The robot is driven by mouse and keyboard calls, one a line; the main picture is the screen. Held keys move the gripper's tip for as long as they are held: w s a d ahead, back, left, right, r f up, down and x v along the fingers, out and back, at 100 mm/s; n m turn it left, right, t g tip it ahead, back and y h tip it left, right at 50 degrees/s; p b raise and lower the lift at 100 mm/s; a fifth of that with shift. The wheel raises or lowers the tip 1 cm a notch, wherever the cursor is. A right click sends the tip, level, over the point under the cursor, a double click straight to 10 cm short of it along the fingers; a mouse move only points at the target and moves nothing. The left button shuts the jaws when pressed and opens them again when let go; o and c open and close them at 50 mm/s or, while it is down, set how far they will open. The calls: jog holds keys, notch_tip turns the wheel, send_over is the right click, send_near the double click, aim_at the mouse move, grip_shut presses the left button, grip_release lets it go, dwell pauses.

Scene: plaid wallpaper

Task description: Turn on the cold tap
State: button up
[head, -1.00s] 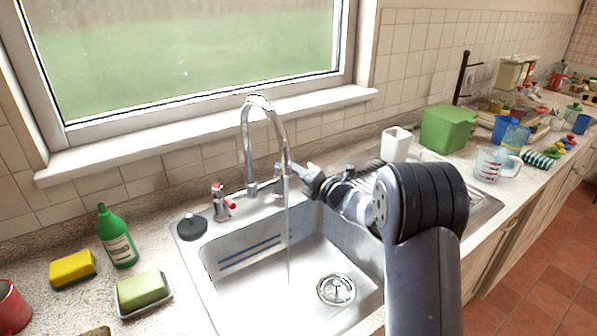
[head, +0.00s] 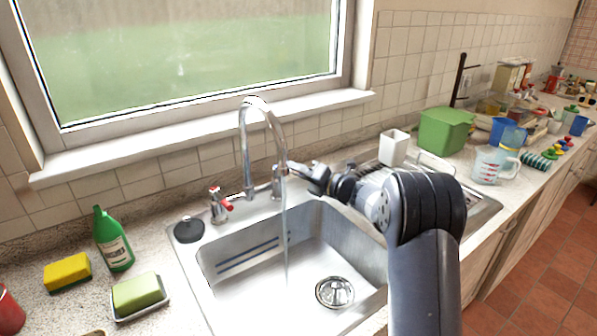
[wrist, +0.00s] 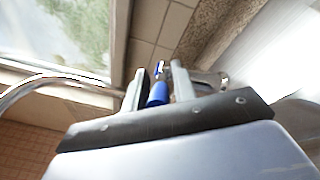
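The cold tap (head: 277,181) stands right of the tall chrome spout (head: 248,150), at the back of the sink. Its blue handle (wrist: 158,92) shows between my fingers in the wrist view, but I cannot make out the blue in the head view. My gripper (head: 293,167) reaches the tap from the right; in the wrist view my gripper (wrist: 160,88) has its fingers apart, one on each side of the handle. Whether they touch it is unclear. A stream of water (head: 285,230) runs from the spout into the sink.
The red-handled tap (head: 219,205) stands left of the spout. The steel sink (head: 235,290) lies below, with a black plug (head: 188,229) on its rim. A white cup (head: 394,147) and green box (head: 446,130) stand right. A green bottle (head: 113,240) stands left.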

jog(key=shift+o, duration=1)
jog(key=b+v, duration=0.2)
jog(key=v, duration=0.8)
jog(key=shift+s+d, duration=0.25)
jog(key=shift+d, duration=0.05)
jog(key=p+x, duration=0.2)
jog(key=x, duration=0.8)
jog(key=shift+w+a, duration=0.15)
jog(key=shift+a, duration=0.05)
jog(key=shift+w+a, duration=0.1)
jog(key=shift+a, duration=0.15)
jog(key=shift+r+m+t, duration=0.1)
jog(key=shift+m+t, duration=0.2)
jog(key=shift+d, duration=0.1)
